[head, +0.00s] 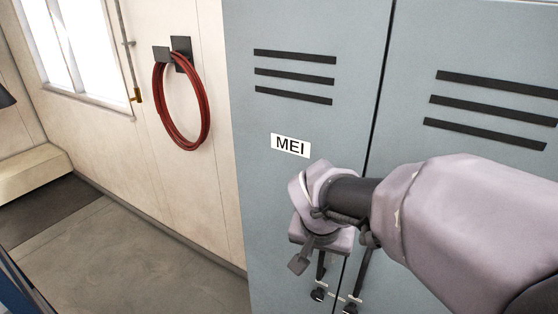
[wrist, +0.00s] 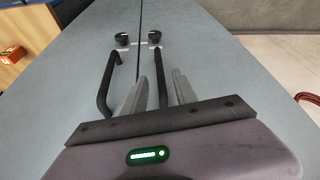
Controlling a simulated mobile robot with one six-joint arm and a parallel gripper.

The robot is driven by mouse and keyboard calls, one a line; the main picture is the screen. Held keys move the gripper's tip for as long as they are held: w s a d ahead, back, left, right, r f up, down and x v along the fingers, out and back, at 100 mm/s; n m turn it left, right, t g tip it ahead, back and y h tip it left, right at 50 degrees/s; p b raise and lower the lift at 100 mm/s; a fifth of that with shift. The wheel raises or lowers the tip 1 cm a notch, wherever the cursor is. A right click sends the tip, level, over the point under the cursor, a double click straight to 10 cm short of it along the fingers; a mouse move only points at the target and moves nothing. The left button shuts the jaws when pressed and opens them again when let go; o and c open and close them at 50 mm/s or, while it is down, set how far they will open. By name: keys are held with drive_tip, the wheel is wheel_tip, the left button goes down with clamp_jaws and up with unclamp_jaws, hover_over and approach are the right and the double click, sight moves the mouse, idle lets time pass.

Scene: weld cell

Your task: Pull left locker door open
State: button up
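The left locker door (head: 275,200) is grey-blue, carries a white MEI label, and looks closed, level with the right door (head: 470,60). Its black bar handle (head: 321,262) is partly hidden behind my gripper in the head view. The wrist view is turned around, so this handle (wrist: 163,88) shows right of the door gap there. My gripper (wrist: 159,76) has its two fingers apart, one on each side of that handle. I cannot tell whether either finger touches it. The right door's handle (wrist: 105,85) stands outside the fingers, close to one of them.
Round black knobs (wrist: 122,39) sit beyond the handle ends, one per door. A red hose coil (head: 181,105) hangs on the wall left of the locker. The floor (head: 130,255) left of the locker is clear.

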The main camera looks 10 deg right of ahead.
sight(321, 258)
drive_tip(key=x, duration=0.6)
drive_tip(key=shift+f+b, duration=0.25)
drive_tip(key=shift+b, duration=0.05)
clamp_jaws()
drive_tip(key=shift+w+r, duration=0.1)
idle(0.9)
